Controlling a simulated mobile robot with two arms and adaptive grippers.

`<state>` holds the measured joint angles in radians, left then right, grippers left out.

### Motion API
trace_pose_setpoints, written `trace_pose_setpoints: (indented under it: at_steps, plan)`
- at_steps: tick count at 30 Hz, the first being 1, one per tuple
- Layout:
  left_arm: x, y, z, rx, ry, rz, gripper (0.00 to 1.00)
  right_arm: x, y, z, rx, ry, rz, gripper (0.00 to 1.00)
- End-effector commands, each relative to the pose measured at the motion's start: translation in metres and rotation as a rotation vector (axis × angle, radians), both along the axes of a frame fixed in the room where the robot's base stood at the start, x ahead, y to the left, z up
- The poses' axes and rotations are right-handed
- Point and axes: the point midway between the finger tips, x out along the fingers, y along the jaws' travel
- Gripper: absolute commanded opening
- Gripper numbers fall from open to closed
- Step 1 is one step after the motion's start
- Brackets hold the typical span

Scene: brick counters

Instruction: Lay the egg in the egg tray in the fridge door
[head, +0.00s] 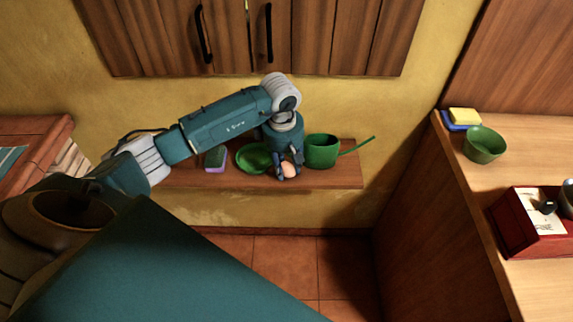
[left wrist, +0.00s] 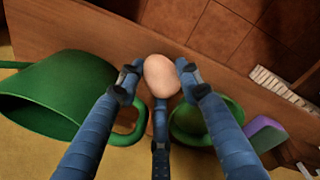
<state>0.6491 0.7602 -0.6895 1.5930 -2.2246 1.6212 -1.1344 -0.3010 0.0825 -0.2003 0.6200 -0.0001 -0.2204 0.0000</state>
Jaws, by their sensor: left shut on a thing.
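The egg (head: 289,170) is pale pinkish and sits between the fingertips of my left gripper (head: 287,171), at the wooden wall shelf. In the left wrist view the egg (left wrist: 161,76) is held between the blue fingers of my left gripper (left wrist: 158,80), with a third finger below it. My left gripper is shut on the egg. Whether the egg touches the shelf, I cannot tell. My right gripper is not in view. No fridge or egg tray shows in either view.
A counter (head: 535,155) at right bears a green bowl (head: 484,146) and a red box (head: 525,235). Tiled floor (head: 280,260) is clear.

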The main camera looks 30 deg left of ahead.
Motion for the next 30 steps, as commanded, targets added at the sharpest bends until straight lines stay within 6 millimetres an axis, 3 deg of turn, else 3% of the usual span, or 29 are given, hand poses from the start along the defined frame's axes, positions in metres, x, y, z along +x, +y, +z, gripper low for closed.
trace_pose_setpoints:
  at_steps: [12,13,15,25,30]
  plan:
    - [0.001,0.0,-0.008,0.001,-0.002,0.0,0.26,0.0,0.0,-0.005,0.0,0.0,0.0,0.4]
    - [0.001,0.0,-0.007,0.001,-0.002,0.0,0.39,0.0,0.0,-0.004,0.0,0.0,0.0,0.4]
    - [0.0,0.0,-0.007,0.0,-0.002,0.0,0.53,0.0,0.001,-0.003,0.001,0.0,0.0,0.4]
    - [0.0,0.0,-0.004,0.0,-0.001,0.0,0.54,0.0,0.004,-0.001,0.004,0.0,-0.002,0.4]
    - [0.001,0.001,0.012,0.0,-0.007,0.0,0.54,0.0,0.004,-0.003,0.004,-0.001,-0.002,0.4]
